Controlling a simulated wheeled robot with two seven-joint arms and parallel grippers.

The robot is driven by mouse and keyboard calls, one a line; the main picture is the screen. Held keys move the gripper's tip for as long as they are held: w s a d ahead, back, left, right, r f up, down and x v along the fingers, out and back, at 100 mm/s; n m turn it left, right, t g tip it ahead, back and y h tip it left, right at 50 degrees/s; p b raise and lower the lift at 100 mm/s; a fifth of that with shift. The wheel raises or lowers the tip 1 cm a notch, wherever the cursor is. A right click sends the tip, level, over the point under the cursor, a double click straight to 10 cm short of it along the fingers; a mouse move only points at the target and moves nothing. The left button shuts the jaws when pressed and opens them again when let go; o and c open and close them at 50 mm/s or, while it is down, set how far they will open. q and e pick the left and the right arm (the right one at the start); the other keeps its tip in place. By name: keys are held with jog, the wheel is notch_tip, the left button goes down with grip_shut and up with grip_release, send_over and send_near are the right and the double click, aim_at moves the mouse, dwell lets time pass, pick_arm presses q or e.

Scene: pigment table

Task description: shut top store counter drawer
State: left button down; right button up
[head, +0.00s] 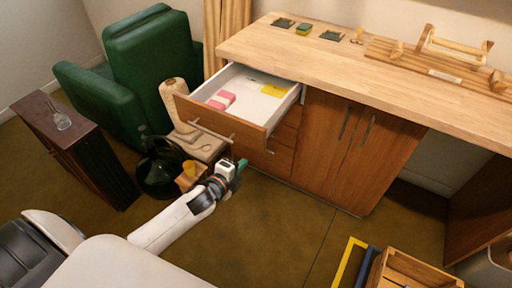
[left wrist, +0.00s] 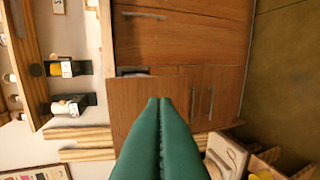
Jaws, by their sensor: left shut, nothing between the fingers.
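The top drawer (head: 222,118) of the wooden store counter (head: 350,75) is pulled well out. It has a wooden front, a bar handle (head: 210,131) and a white inside holding pink blocks (head: 221,99) and a yellow item (head: 274,91). My left gripper (head: 241,165), with green fingers, is shut and empty. My right gripper is not in view.
A green armchair (head: 150,65), a dark cabinet (head: 75,150) and a small side table (head: 203,147) stand left of the drawer. A dark green glass jar (head: 160,170) is near my left arm. A wooden crate (head: 410,272) is at lower right. Floor before the counter doors is clear.

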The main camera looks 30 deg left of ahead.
aim_at(261, 145)
pick_arm(q)
jog(key=x, duration=0.6)
jog(key=r+x, duration=0.1)
jog(key=x, duration=0.2)
jog(key=shift+w+d+r+p, duration=0.1)
jog(key=shift+w+r+p, duration=0.05)
jog(key=shift+w+p, duration=0.15)
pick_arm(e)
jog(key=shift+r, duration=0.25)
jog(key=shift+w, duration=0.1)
